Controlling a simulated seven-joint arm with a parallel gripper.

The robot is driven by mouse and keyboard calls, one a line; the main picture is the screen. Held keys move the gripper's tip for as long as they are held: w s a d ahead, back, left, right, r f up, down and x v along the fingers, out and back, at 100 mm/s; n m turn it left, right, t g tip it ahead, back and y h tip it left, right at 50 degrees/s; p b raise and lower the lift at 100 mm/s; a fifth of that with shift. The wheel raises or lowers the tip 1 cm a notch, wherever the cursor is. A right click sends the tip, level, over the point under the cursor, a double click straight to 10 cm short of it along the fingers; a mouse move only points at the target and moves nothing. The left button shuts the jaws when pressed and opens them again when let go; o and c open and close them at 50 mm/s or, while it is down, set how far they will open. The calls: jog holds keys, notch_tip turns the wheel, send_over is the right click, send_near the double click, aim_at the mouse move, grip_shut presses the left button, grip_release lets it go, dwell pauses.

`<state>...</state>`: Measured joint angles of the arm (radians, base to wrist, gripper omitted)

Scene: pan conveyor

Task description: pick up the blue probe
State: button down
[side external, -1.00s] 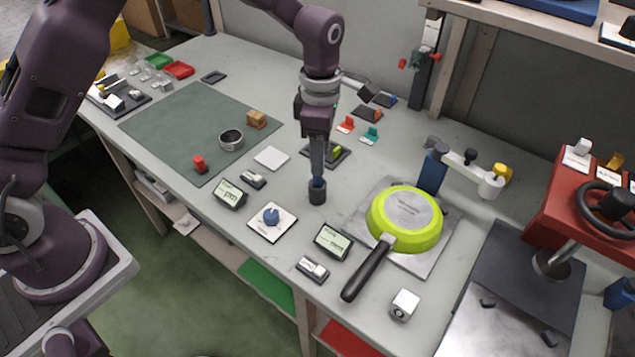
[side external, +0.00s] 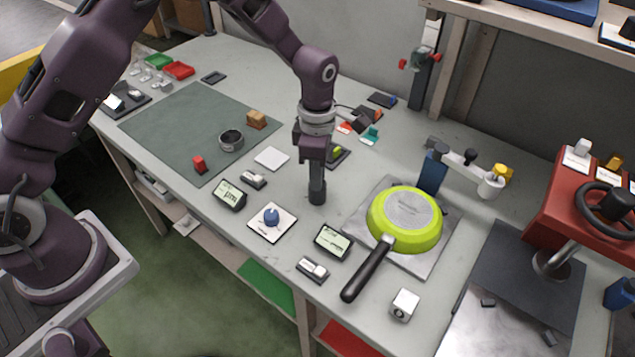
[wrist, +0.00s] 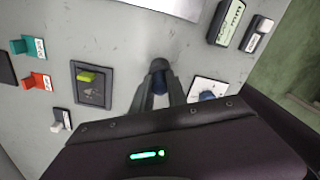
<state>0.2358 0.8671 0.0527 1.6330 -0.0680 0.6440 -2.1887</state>
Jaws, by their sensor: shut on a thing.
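My gripper (side external: 317,182) points straight down at a small dark cylindrical holder (side external: 317,195) on the bench, left of the green pan. In the wrist view, the blue probe (wrist: 158,82) is between the two fingers of my gripper (wrist: 159,76), which are shut on it.
An upturned lime-green pan (side external: 405,215) rests on a metal plate to the right, its handle (side external: 367,268) toward the front. A blue knob (side external: 271,215) on a white plate and a display box (side external: 332,241) stand in front. A green mat (side external: 165,130) lies left.

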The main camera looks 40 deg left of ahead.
notch_tip(320, 180, up, 9)
jog(key=shift+w+r, duration=0.15)
jog(key=w+a+f, duration=0.2)
jog(key=w+a, duration=0.6)
jog(key=w, duration=0.4)
jog(key=shift+w+a+f, duration=0.1)
jog(key=shift+f, duration=0.85)
jog(key=shift+w+a+f, duration=0.15)
jog(key=shift+f, duration=0.8)
jog(key=shift+w+a+f, duration=0.1)
jog(key=shift+f, duration=0.85)
jog(key=shift+f, duration=0.6)
notch_tip(320, 180, up, 7)
